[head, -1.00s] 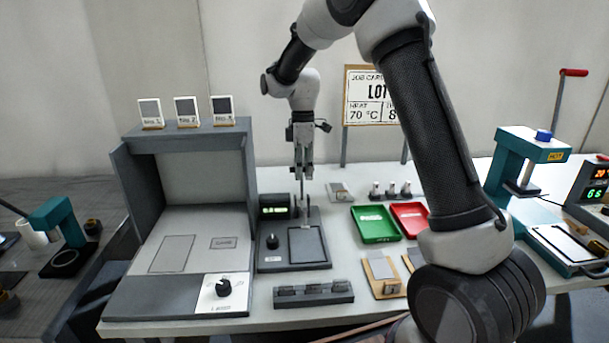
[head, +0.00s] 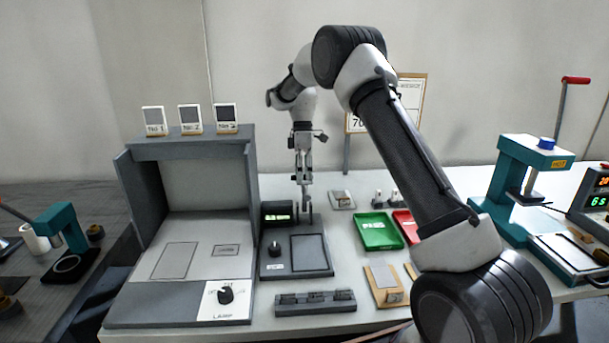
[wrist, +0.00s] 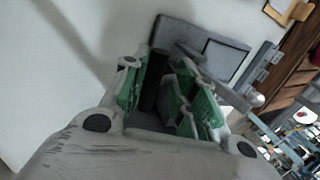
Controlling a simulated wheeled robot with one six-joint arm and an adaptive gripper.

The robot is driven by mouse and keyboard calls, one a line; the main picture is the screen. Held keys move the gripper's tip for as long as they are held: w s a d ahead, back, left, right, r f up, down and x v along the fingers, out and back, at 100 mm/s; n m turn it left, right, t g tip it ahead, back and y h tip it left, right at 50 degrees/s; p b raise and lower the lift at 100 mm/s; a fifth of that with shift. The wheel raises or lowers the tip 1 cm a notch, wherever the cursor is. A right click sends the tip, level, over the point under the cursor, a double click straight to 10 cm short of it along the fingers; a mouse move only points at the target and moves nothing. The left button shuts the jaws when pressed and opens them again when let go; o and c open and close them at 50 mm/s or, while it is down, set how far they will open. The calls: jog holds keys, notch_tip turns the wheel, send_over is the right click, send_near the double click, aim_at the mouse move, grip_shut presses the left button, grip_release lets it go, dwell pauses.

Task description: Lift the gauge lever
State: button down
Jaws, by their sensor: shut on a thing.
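The gauge (head: 318,270) is a dark grey base on the bench with a small lit green display (head: 277,217), a black knob (head: 274,248) and a flat framed plate (head: 309,252). My gripper (head: 304,186) points down above the back of the gauge and is shut on the gauge lever (head: 308,212), a thin upright piece at the back of the base. The fingers hide the lever's upper part. In the wrist view the green-padded fingers (wrist: 178,95) are close around a dark piece, and the gauge base (wrist: 203,45) shows beyond them.
A grey light booth (head: 185,190) stands close on the left. A green tray (head: 378,231) and a red tray (head: 406,226) lie to the right, partly behind my arm. A dark slotted rack (head: 315,301) lies in front. A teal press (head: 530,175) stands far right.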

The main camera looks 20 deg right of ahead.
jog(key=shift+d+f, duration=0.1)
jog(key=shift+f, duration=0.6)
jog(key=c, duration=1.4)
grip_release()
jog(key=shift+f, duration=0.1)
jog(key=shift+c, duration=0.2)
jog(key=shift+w+f, duration=0.1)
jog(key=v, duration=1.2)
jog(key=shift+r, duration=0.3)
